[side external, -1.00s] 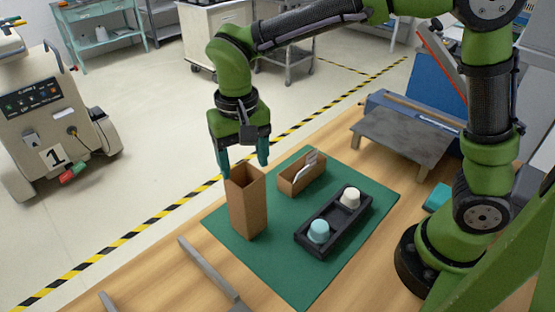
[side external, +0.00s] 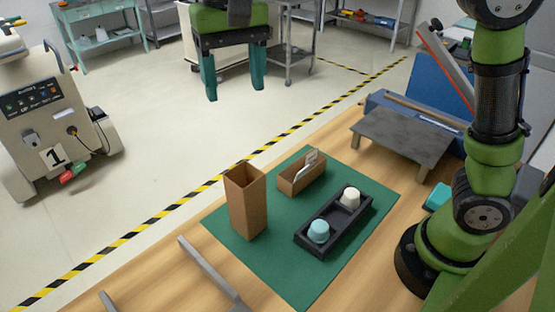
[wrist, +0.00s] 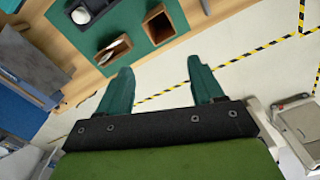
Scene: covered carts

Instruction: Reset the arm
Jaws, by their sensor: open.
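My gripper (side external: 233,82) is open and empty, raised high above the bench at the top of the side view. Its two teal fingers are spread wide with nothing between them, as the wrist view (wrist: 161,88) also shows. Below it on the green mat (side external: 290,274) stands a tall open brown box (side external: 248,205), upright. In the wrist view the tall box (wrist: 158,25) is past the fingertips, apart from them.
A low brown box (side external: 303,177) with white cards and a black two-slot tray (side external: 333,222) sit on the mat. The tray holds a blue cup (side external: 319,231) and a white cup (side external: 351,196). A grey raised plate (side external: 402,138) stands behind. Air around my gripper is clear.

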